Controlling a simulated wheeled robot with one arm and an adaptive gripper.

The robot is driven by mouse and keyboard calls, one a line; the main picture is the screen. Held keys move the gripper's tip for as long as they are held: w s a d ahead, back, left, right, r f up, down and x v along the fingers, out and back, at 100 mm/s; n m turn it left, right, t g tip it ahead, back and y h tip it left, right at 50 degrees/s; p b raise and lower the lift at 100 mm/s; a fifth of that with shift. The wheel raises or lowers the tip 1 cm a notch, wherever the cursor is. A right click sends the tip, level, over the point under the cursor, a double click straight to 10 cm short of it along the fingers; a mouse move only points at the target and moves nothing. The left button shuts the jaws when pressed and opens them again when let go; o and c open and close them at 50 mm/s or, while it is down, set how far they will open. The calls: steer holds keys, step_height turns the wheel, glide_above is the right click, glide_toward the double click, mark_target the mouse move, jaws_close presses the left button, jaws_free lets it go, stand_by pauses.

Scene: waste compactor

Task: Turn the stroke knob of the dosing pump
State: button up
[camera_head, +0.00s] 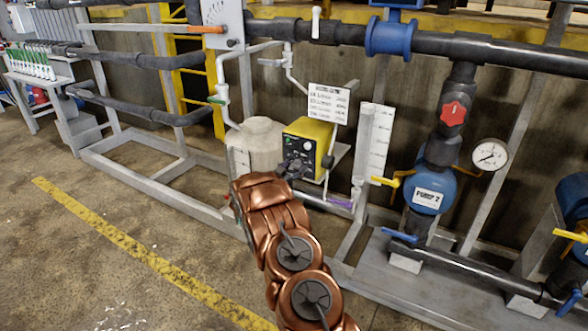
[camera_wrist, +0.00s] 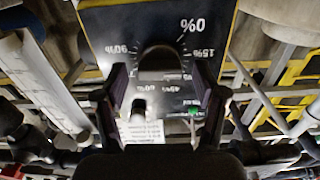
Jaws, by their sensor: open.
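The dosing pump (camera_head: 308,141) is a yellow box with a dark front panel, standing on a shelf beside a pale tank. My gripper (camera_head: 292,168) is right in front of its panel in the head view and hides part of it. In the wrist view the dark panel (camera_wrist: 110,35) shows a percent scale, upside down. The black stroke knob (camera_wrist: 160,58) sits in the middle of the scale. My gripper (camera_wrist: 160,92) is open, with one finger on each side of the knob. I cannot tell whether the fingers touch it.
A pale round tank (camera_head: 256,146) stands left of the pump. A blue pump (camera_head: 430,188) with valves stands farther right. Grey frame rails run low in front. The floor at left is open.

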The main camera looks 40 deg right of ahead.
steer(key=shift+d, duration=0.1)
steer(key=c, duration=1.1)
steer(key=shift+c, duration=0.2)
steer(key=shift+m, duration=0.3)
steer(key=m+b, duration=0.2)
steer(key=m, duration=0.1)
steer(key=shift+f+m, duration=0.1)
steer(key=shift+m, duration=0.3)
steer(key=shift+s+f+m+b, duration=0.1)
steer(key=shift+s+m+b, duration=0.05)
steer(key=shift+m+b, duration=4.8)
steer(key=shift+m, duration=0.25)
